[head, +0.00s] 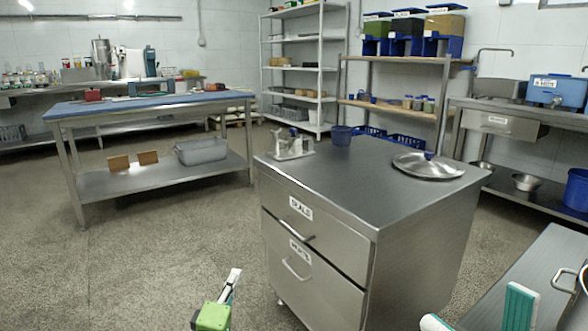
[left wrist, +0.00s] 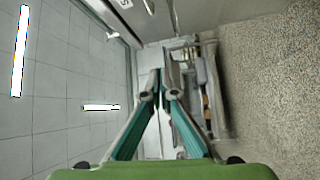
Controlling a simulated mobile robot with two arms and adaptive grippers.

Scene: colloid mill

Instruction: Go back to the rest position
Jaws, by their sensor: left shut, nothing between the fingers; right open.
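My left gripper (head: 230,285) hangs low over the floor, to the left of the steel drawer cabinet and apart from it. In the left wrist view its two teal-lined fingers (left wrist: 160,82) converge at the tips, shut with nothing between them. My right gripper (head: 478,316) shows at the bottom right of the head view, its two fingers wide apart and empty. Much of the right gripper is cut off by the bottom edge. The steel drawer cabinet (head: 340,215) stands between the grippers, a little farther off, its drawers closed.
A steel bench (head: 530,290) is near at the right. A blue-topped table (head: 150,103) stands back left. Open floor (head: 150,270) lies left.

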